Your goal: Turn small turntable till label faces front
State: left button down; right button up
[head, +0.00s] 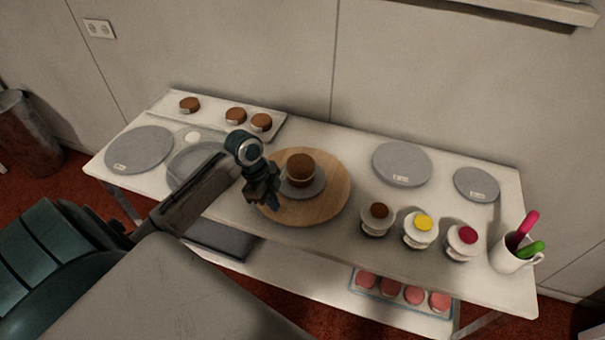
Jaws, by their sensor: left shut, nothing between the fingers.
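A small grey turntable (316,188) sits on a round wooden board (325,208) near the middle of the table. A brown cake (300,166) stands on it, with a small pale patch low on its front side; I cannot read it as a label. My left gripper (271,204) is shut and empty at the left front edge of the grey turntable, over the wooden board. I cannot tell whether its fingertips touch the turntable's rim. The gripper and wrist hide the turntable's left edge. My right gripper is out of view.
Labelled grey discs lie at the left (140,145), back right (402,160) and far right (475,182). Another grey plate (190,165) is partly behind my arm. Topped jars (420,228) and a white mug (510,255) stand front right. A cake tray (215,125) is at back left.

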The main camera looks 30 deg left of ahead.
aim_at(310, 219)
pick_arm(q)
jog(key=shift+f, duration=0.15)
jog(key=shift+f+b, duration=0.3)
jog(key=shift+f, duration=0.05)
jog(key=shift+w+d, duration=0.2)
jog(key=shift+d, duration=1)
jog(key=shift+w+d, duration=0.2)
jog(key=shift+d, duration=0.95)
jog(key=shift+w+d, duration=0.4)
jog(key=shift+d, duration=0.25)
jog(key=shift+w+d, duration=0.4)
jog(key=shift+d, duration=0.3)
jog(key=shift+w+d, duration=0.4)
jog(key=shift+d, duration=0.25)
